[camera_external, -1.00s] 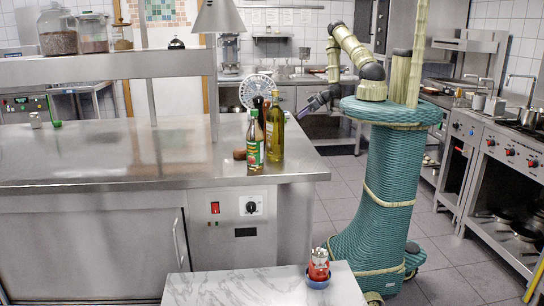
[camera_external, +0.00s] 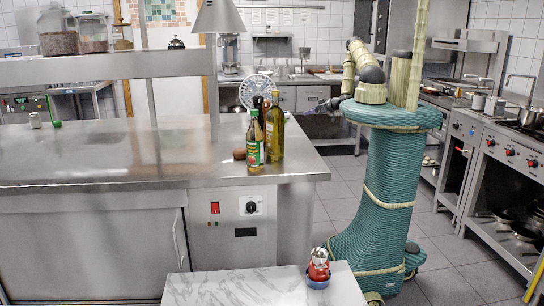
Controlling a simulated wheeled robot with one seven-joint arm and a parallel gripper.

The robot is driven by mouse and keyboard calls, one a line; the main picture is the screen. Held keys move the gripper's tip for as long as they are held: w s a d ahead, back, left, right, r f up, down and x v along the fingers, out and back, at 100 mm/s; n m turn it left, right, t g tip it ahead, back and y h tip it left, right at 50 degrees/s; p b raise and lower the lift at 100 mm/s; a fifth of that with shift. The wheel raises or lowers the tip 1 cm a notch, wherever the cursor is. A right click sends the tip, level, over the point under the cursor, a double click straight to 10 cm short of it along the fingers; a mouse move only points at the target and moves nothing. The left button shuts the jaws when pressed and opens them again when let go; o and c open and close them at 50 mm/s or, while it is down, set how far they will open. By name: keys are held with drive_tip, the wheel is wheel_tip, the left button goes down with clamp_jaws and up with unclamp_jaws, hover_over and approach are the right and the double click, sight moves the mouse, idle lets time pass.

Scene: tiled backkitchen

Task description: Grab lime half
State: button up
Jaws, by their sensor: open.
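I cannot make out a lime half in this view; it may be hidden or too small to tell. My gripper (camera_external: 318,108) is small and dark, and shows just left of my column's top, beyond the right end of the steel counter (camera_external: 110,155). It is open, and I see nothing between its fingers.
A sauce bottle (camera_external: 255,142) and an oil bottle (camera_external: 275,135) stand near the counter's right end, beside a brown round item (camera_external: 240,154). A marble-topped table (camera_external: 220,288) with a red-and-blue pot (camera_external: 318,270) is in front. Stoves (camera_external: 500,150) line the right; tiled floor lies between.

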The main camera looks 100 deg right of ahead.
drive_tip(key=b+x, duration=0.5)
drive_tip(key=b, duration=0.1)
drive_tip(key=shift+s+f, duration=0.15)
drive_tip(key=shift+s, duration=0.05)
drive_tip(key=b, duration=0.3)
drive_tip(key=shift+w+d+f+b, duration=0.2)
drive_tip(key=shift+w+d+b, duration=0.05)
drive_tip(key=shift+w+b, duration=0.15)
drive_tip(key=shift+w+f+b, duration=0.15)
drive_tip(key=shift+w+b, duration=0.1)
drive_tip(key=shift+b, duration=1)
drive_tip(key=b+x, duration=0.1)
drive_tip(key=x, duration=0.3)
drive_tip(key=shift+w+d, duration=0.2)
drive_tip(key=shift+w, duration=0.1)
drive_tip(key=shift+w+d+f, duration=0.1)
drive_tip(key=shift+w+d, duration=0.05)
